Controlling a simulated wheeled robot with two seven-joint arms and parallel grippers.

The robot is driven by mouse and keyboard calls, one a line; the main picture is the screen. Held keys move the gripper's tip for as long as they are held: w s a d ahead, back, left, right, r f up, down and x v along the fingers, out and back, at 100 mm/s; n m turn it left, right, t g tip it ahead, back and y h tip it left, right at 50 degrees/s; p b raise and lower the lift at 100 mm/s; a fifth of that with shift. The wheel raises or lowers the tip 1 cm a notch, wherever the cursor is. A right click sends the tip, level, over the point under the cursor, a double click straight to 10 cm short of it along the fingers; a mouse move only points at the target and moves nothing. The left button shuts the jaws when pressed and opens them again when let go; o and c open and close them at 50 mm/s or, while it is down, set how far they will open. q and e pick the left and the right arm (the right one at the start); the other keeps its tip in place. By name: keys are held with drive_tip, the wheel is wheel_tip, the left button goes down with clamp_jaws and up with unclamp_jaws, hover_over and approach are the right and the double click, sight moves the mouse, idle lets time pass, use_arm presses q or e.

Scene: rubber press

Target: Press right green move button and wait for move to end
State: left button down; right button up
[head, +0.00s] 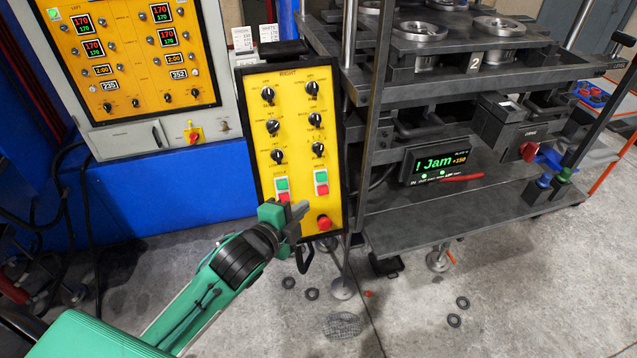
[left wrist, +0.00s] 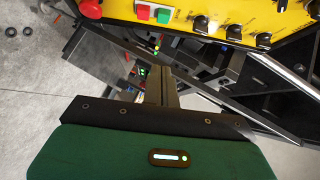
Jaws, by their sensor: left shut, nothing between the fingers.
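The yellow right control panel (head: 300,137) stands in the middle of the head view. Its right button pair has a green button (head: 321,177) above a red button (head: 322,189). Its left pair has a green button (head: 282,184) above a red one (head: 283,196). My left gripper (head: 302,208) is shut and empty, in front of the panel's lower part, below the button pairs. In the left wrist view, a green button (left wrist: 163,16) and a red one (left wrist: 143,12) show beyond the shut fingers (left wrist: 158,78); the fingertips appear apart from them. My right gripper is not in view.
A red mushroom button (head: 324,222) sits low on the panel, close to my gripper. Several black knobs are above the buttons. At right, a press rack bears a display (head: 436,164) reading "! Jam". Several black rings lie on the concrete floor.

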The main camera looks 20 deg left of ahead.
use_arm(q)
drive_tip(key=shift+w, duration=0.1)
drive_tip(key=p, duration=0.4)
approach(326, 177)
drive_tip(key=w+d, duration=0.3)
drive_tip(key=d, duration=0.1)
drive_tip(key=w+a+p, duration=0.1)
drive_tip(key=w+a+f, duration=0.1)
drive_tip(key=shift+w+a+f+p, duration=0.15)
drive_tip(key=shift+w+a+p, duration=0.15)
drive_tip(key=shift+p, duration=0.1)
drive_tip(key=shift+f, duration=0.1)
